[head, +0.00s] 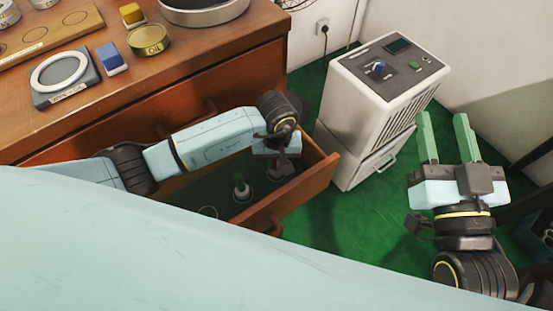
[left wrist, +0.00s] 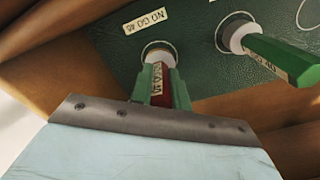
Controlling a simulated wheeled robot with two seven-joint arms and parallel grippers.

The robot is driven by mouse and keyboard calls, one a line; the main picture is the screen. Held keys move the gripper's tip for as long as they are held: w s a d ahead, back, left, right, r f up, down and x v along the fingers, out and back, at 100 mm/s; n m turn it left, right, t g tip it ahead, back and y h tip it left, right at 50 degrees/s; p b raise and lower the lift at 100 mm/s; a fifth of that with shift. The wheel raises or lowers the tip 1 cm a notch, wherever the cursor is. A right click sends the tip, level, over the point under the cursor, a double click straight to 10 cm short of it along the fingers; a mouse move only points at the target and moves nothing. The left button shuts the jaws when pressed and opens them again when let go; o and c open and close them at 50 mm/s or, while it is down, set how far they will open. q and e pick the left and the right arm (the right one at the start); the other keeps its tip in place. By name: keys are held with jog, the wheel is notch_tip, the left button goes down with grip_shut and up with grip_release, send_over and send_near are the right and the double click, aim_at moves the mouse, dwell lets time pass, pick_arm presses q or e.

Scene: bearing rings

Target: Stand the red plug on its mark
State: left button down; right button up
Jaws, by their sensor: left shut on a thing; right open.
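My left gripper (head: 275,160) is down inside the open drawer near its right end. In the left wrist view its green fingers (left wrist: 162,84) are shut on the red plug (left wrist: 164,88), which has a label on its handle. The plug's pale end is at a round mark (left wrist: 147,46) on the drawer's green lining. I cannot tell if it touches the lining. In the head view the gripper mostly hides the red plug. My right gripper (head: 446,150) is open and empty over the green floor, right of the drawer.
A green-handled plug (left wrist: 270,52) stands beside the red one, also in the head view (head: 241,187). A "NO GO 45" label (left wrist: 145,21) and an empty circle mark (left wrist: 311,12) are on the lining. The wooden drawer front (head: 300,200) is close. A white dehumidifier-like unit (head: 365,100) stands right.

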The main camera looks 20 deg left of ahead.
pick_arm(q)
jog(key=shift+f, duration=0.15)
jog(key=c, duration=1.3)
grip_release()
jog(key=shift+o, duration=0.2)
jog(key=shift+f, duration=0.1)
